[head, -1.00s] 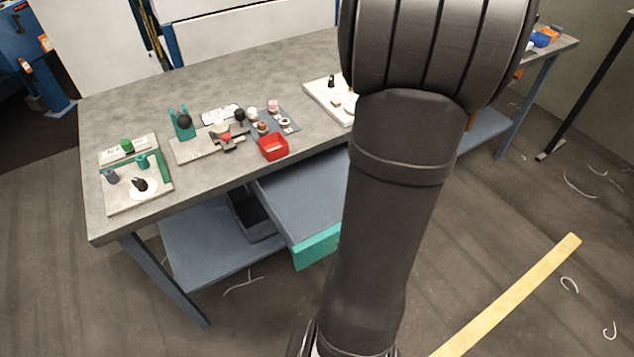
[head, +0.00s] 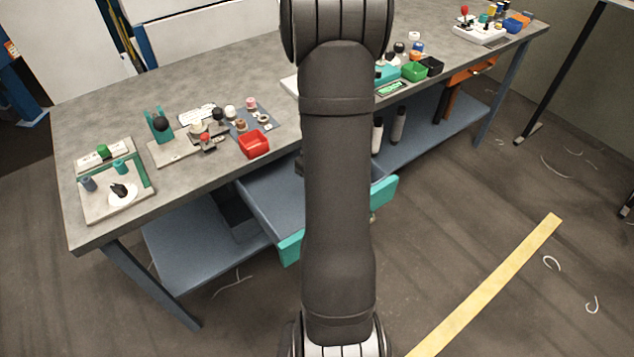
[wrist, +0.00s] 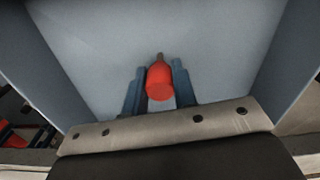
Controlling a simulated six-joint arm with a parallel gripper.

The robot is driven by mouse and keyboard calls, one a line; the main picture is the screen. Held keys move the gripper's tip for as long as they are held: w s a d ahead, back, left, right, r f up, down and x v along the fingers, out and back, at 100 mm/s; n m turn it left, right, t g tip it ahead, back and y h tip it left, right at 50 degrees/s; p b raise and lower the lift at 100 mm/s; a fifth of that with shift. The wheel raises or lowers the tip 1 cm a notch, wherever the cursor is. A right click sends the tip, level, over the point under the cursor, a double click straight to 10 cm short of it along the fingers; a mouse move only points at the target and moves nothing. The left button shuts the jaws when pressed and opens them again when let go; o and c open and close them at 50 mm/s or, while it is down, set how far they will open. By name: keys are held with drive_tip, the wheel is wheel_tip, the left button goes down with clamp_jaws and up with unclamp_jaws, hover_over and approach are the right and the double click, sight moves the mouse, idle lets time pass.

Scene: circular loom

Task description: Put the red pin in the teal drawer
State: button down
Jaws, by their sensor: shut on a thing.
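My gripper (wrist: 159,85) is shut on the red pin (wrist: 160,83) in the wrist view. The pin's rounded red end faces the camera, and a thin dark tip shows beyond it between the fingers. The teal drawer stands open from the bench; its teal front (head: 382,198) shows on both sides of my arm in the head view. In the wrist view its grey-blue floor (wrist: 158,30) lies beyond the gripper, with side walls left and right. My gripper is over the drawer; its height above the floor is hard to tell. My arm hides the gripper in the head view.
A red open box (head: 254,146) stands on the bench edge left of my arm. Left of it are a board with knobs (head: 180,150) and a board with small cylinders (head: 115,190). Green and black bins (head: 414,72) stand right of my arm. A shelf (head: 420,130) lies below.

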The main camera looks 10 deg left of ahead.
drive_tip(key=shift+f, duration=0.6)
drive_tip(key=shift+f, duration=0.1)
drive_tip(key=c, duration=1.2)
unclamp_jaws()
drive_tip(key=shift+o, duration=0.2)
wheel_tip(320, 180, up, 12)
drive_tip(key=shift+r, duration=0.1)
wheel_tip(320, 180, down, 13)
drive_tip(key=shift+r, duration=2.35)
